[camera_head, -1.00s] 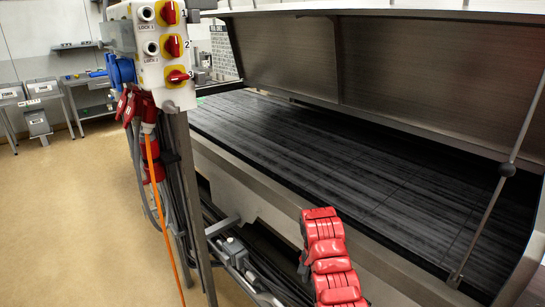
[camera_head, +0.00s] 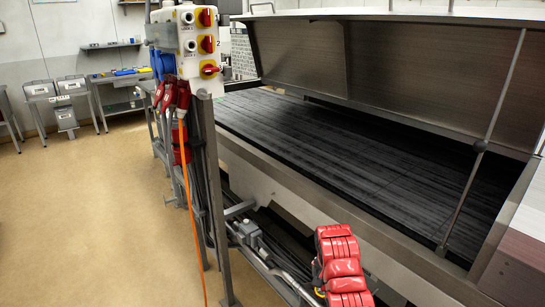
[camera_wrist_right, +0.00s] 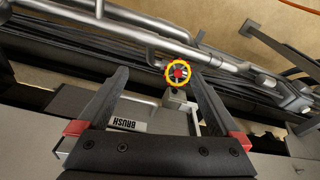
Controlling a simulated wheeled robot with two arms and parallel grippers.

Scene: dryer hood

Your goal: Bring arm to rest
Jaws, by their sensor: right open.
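My right arm (camera_head: 343,262) shows as red segments at the bottom of the head view, in front of the hood machine's lower frame. Its gripper is hidden there. In the right wrist view my right gripper (camera_wrist_right: 160,73) is open, its two dark fingers apart with nothing held. My left gripper is not in view.
The hood (camera_head: 420,75) stands open over a dark slatted bed (camera_head: 330,150), with a thin strut at right. A switch box (camera_head: 190,45) with red knobs and an orange cable stands on a post. Pipes (camera_wrist_right: 140,30) run near the gripper. The floor (camera_head: 90,210) at left is clear.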

